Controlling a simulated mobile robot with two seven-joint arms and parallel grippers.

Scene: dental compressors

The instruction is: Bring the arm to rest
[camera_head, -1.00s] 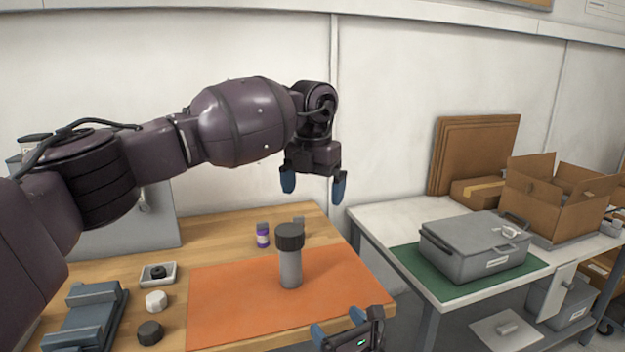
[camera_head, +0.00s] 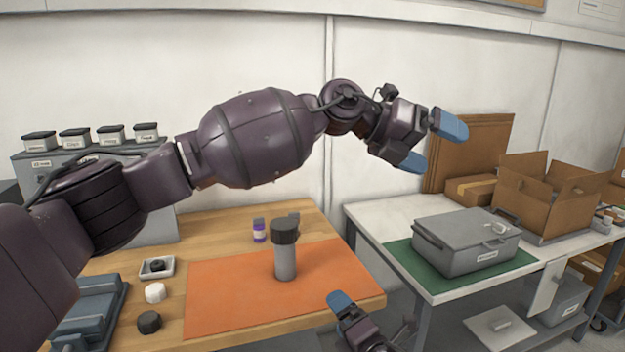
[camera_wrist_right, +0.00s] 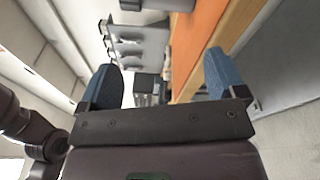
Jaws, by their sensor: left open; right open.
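My left arm reaches in from the left across the head view. Its gripper (camera_head: 428,143) is open and empty, in the air at the right, in front of the wall and cardboard, with its blue fingers pointing right. My right gripper (camera_head: 345,318) shows in part at the bottom of the head view, near the front right corner of the wooden table. In the right wrist view my right gripper (camera_wrist_right: 165,88) has its two blue fingers wide apart with nothing between them.
A grey cylinder with a black cap (camera_head: 286,258) stands on an orange mat (camera_head: 225,305). A purple-labelled bottle (camera_head: 259,231) stands behind it. A grey case (camera_head: 465,242) sits on a green mat on the white table (camera_head: 375,222). An open cardboard box (camera_head: 545,205) stands further right.

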